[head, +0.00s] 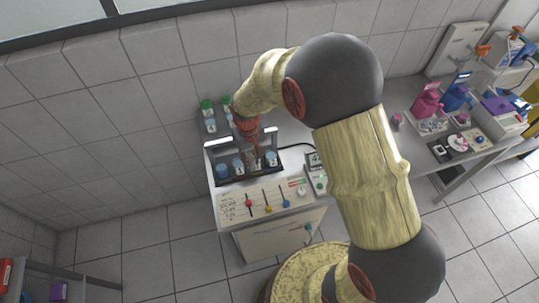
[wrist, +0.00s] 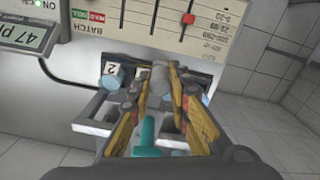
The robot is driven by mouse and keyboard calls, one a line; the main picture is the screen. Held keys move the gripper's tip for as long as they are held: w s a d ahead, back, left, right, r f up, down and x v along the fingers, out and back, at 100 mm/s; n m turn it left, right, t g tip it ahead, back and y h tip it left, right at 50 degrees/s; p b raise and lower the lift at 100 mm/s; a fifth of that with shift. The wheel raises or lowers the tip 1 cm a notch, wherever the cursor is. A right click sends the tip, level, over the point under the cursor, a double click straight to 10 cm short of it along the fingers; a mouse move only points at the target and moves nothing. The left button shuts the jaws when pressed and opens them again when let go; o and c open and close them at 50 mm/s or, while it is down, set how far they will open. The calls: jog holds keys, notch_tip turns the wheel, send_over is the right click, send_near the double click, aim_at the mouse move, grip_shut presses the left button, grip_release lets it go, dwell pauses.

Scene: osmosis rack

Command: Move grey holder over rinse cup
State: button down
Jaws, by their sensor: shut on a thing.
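My gripper (wrist: 158,90) is shut on a grey rounded piece, which looks like the grey holder (wrist: 160,78), between its yellow-and-black fingers. A teal piece (wrist: 147,135) shows between the fingers, nearer the camera. In the head view my gripper (head: 255,150) is over the rack of cups; the holder cannot be made out there. Several blue-topped cups (head: 238,164) stand in a row in the dark rack (head: 222,181). In the wrist view a cup (wrist: 114,75) beside the left finger is next to a label "2". I cannot tell which cup is the rinse cup.
A sloped panel (head: 233,210) with coloured sliders lies in front of the rack. A meter with a display (head: 316,160) is to its right. Green-capped bottles (head: 208,108) stand behind. Pink and blue stands (head: 428,100) are farther right on the bench.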

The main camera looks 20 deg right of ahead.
jog(key=a, duration=1.1)
jog(key=shift+a, duration=0.25)
jog(key=c, duration=1.8)
grip_release()
jog(key=shift+a, duration=0.2)
jog(key=shift+o, duration=0.7)
jog(key=shift+d, duration=0.1)
jog(key=shift+r, duration=0.1)
notch_tip(320, 180, up, 12)
